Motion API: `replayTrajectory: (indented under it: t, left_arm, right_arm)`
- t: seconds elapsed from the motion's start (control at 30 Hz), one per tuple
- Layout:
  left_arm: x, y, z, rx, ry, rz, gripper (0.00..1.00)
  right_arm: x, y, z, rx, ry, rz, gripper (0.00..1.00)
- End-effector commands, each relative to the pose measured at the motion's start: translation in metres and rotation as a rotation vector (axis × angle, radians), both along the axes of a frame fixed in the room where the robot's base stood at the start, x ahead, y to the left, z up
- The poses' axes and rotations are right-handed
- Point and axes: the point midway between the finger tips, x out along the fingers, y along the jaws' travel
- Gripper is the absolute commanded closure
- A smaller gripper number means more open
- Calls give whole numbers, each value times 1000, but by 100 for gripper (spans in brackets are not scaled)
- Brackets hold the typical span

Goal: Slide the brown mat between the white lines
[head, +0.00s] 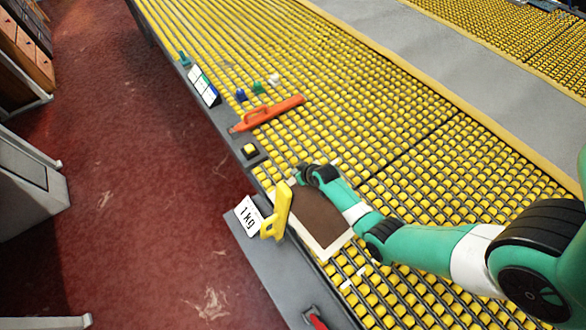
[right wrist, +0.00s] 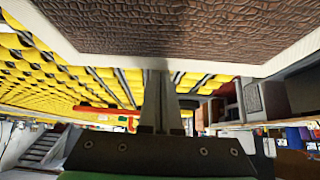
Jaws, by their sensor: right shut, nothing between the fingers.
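The brown mat (head: 312,218) has a pale border and lies on the yellow roller conveyor, near its left edge. My right gripper (head: 299,175) is at the mat's far end. Its fingers (right wrist: 160,95) are together and empty, close to the pale edge; contact cannot be told. My left gripper is out of view.
A yellow handled object (head: 278,210) stands at the mat's left edge, beside a white "1 kg" label (head: 248,215). An orange tool (head: 268,114) and small colored pieces (head: 257,87) lie farther up the rollers. Rollers to the right are clear.

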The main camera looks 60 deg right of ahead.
Motion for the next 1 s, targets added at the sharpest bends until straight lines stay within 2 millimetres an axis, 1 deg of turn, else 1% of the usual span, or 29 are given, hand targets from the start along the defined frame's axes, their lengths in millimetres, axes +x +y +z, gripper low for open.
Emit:
replayTrajectory:
  t: [0.2,0.27,0.37,0.4,0.5,0.63,0.73,1.0]
  left_arm:
    - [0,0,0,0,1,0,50]
    - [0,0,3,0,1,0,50]
    - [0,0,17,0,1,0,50]
    - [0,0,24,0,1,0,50]
    - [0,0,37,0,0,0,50]
    - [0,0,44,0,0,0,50]
    - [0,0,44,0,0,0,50]
    - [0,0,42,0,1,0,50]
  right_arm:
    - [0,0,0,0,1,0,100]
    - [-3,2,1,1,2,0,100]
    - [-16,9,4,3,4,-1,100]
    - [-24,13,5,4,5,-2,100]
    - [-43,23,5,4,6,-2,100]
    - [-59,32,2,3,3,-2,100]
    - [-63,34,0,1,1,-1,100]
    - [-62,34,-1,0,1,0,100]
